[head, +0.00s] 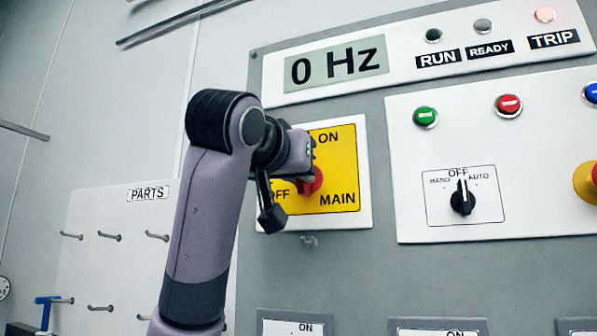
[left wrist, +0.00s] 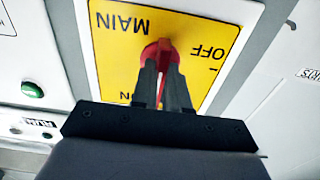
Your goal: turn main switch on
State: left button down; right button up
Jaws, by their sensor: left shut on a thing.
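The main switch is a red rotary knob (head: 316,181) on a yellow plate (head: 340,170) marked ON, OFF and MAIN. My left gripper (head: 303,178) reaches it from the left and hides much of the knob and the OFF side. In the left wrist view the plate (left wrist: 112,58) appears upside down. There the dark fingers (left wrist: 161,70) are shut on the knob (left wrist: 157,50), with a strip of red between them. The knob's exact angle is hard to tell. The display (head: 336,68) reads 0 Hz. My right gripper is out of view.
RUN (head: 433,35), READY (head: 483,25) and TRIP (head: 545,14) lamps sit above. Right of the switch are green (head: 425,117) and red (head: 509,105) buttons, a black selector (head: 462,198) at OFF, and a red-yellow emergency knob (head: 588,182). A PARTS board (head: 125,240) with hooks is left.

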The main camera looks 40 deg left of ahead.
pick_arm(q)
jog(key=shift+f, duration=0.15)
jog(key=c, duration=1.4)
grip_release()
jog(key=b+v, duration=0.2)
jog(key=v, duration=0.5)
